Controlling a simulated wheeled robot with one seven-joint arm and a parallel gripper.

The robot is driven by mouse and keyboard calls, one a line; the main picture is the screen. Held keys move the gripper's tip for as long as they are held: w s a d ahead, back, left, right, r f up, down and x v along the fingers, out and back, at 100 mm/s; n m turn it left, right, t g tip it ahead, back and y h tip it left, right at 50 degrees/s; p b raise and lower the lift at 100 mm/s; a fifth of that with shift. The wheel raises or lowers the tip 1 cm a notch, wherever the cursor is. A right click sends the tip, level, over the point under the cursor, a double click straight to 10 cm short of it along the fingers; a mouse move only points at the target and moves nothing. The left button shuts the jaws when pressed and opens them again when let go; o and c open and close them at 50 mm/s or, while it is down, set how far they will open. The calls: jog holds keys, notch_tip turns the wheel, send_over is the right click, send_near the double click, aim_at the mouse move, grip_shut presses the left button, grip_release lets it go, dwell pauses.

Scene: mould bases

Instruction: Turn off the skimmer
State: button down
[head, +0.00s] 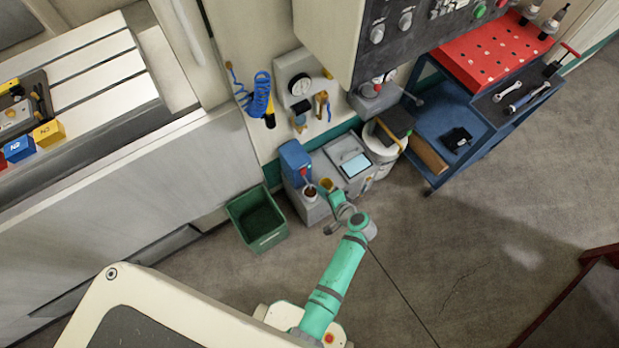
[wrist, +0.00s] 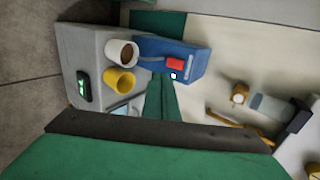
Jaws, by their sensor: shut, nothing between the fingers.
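The skimmer appears to be the blue unit (head: 293,155) on the grey tank, left of centre in the head view. In the wrist view the blue unit (wrist: 150,46) carries a red rocker switch (wrist: 174,63) with a small white spot beside it. I cannot tell the switch position. My gripper (head: 336,197) is over the front of the tank, right of the blue unit. In the wrist view my gripper (wrist: 161,85) is shut and empty, its green tip pointing at the blue unit close to the switch. I cannot tell whether they touch.
A white cup with brown content (wrist: 122,52) and a yellow cup (wrist: 119,80) stand beside the blue unit. A small black display (wrist: 83,86) is on the tank side. A green bin (head: 257,218) stands left, a white bucket (head: 383,145) right. The front floor is clear.

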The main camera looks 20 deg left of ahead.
aim_at(305, 172)
jog(key=x, duration=0.5)
jog(key=r+x, duration=0.1)
jog(key=x, duration=0.2)
jog(key=shift+w+a+f, duration=0.15)
jog(key=shift+w+a, duration=0.15)
jog(key=shift+a, duration=0.1)
jog(key=shift+w+a+f, duration=0.1)
jog(key=shift+w+a, duration=0.3)
jog(key=shift+a, duration=0.15)
jog(key=shift+w+a+f, duration=0.15)
jog(key=shift+r, duration=0.9)
jog(key=shift+w, duration=0.1)
